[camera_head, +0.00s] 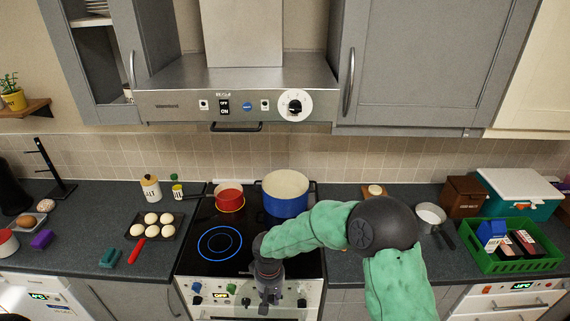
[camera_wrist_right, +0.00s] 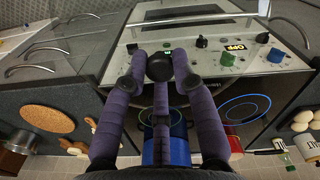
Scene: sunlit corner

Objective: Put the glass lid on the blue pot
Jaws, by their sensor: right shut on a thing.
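The blue pot (camera_head: 286,205) stands uncovered on the back right of the black hob, with its pale inside showing. Its blue side shows below the fingers in the right wrist view (camera_wrist_right: 181,152). My right gripper (camera_head: 268,288) is low over the front of the stove, in front of the pot and apart from it. In the right wrist view its purple fingers are shut on the dark knob of the glass lid (camera_wrist_right: 160,67). The clear glass is hard to make out, and I cannot tell its full outline. My left gripper is not in view.
A red pot (camera_head: 229,196) stands left of the blue pot. A lit ring (camera_head: 219,242) marks the bare front left of the hob. An egg tray (camera_head: 155,227) lies left of the stove. A green crate (camera_head: 512,259) is at the right. The range hood (camera_head: 236,93) hangs above.

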